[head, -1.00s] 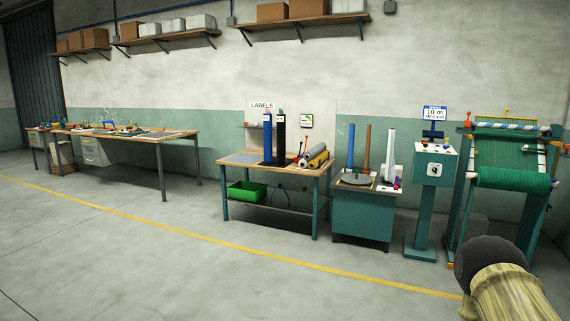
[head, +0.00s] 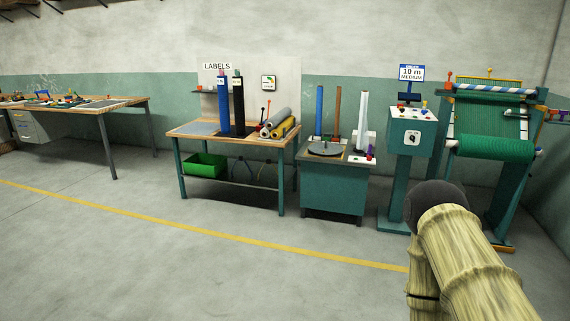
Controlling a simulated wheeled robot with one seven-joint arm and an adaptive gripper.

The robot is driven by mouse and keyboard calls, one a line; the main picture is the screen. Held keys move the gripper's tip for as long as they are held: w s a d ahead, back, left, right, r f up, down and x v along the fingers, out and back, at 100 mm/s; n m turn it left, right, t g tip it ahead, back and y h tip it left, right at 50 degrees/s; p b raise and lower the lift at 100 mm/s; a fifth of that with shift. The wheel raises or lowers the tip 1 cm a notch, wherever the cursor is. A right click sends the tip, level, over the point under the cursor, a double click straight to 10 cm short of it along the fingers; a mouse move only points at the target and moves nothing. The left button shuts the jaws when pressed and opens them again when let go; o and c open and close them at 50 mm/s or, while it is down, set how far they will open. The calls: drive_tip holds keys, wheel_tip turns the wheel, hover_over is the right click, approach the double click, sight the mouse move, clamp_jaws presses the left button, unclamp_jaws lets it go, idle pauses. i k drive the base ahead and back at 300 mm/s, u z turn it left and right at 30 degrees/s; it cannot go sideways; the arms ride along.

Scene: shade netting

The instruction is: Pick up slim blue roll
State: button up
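Two upright blue rolls show in the head view. One blue roll (head: 223,105) stands on the labels table (head: 190,129), close beside a black roll (head: 238,107). A slimmer-looking blue roll (head: 319,110) stands on the teal cabinet (head: 333,186), left of a brown upright roll (head: 336,112). I cannot tell for certain which one the task names. My gripper is not in view; only part of my arm shows at the lower right, well in front of the tables. Both blue rolls stand free of my arm.
Grey, white and yellow rolls (head: 285,128) lie at the table's right end. A green bin (head: 205,165) sits on the shelf below. A teal control stand (head: 411,136) and netting machine (head: 494,150) stand right of the cabinet. The floor (head: 130,270) in front is clear.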

sight(222, 80)
drive_tip(key=u, duration=0.1)
drive_tip(key=i, duration=1.7)
drive_tip(key=u, duration=0.45)
drive_tip(key=i, duration=1.85)
drive_tip(key=u, duration=0.5)
drive_tip(key=i, duration=1.65)
drive_tip(key=u, duration=0.2)
